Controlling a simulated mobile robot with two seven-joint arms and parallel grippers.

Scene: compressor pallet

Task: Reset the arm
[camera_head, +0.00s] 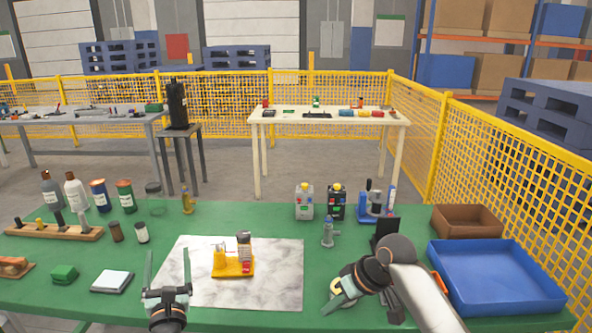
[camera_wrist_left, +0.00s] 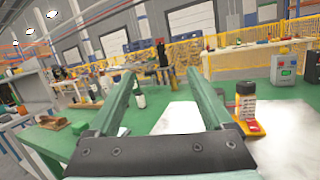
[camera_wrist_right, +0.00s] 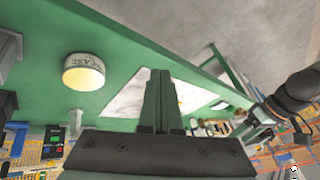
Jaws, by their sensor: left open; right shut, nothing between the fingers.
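My left gripper (camera_head: 168,272) stands at the front of the green table, its two green fingers apart and pointing up, with nothing between them. In the left wrist view its fingers (camera_wrist_left: 168,90) are spread wide. My right gripper (camera_head: 337,297) is low over the table's front right part, pointing left. In the right wrist view its fingers (camera_wrist_right: 158,95) are together and empty. A yellow holder (camera_head: 232,267) with a dark-topped bottle (camera_head: 244,247) stands on the marbled white sheet (camera_head: 275,285) between the grippers. A round tin (camera_wrist_right: 84,72) lies near my right gripper.
A blue tray (camera_head: 495,280) and a brown box (camera_head: 467,221) are on the right. Two control boxes (camera_head: 305,203) stand at the back. Bottles (camera_head: 76,192), a wooden rack (camera_head: 55,232) and a green block (camera_head: 64,274) are on the left.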

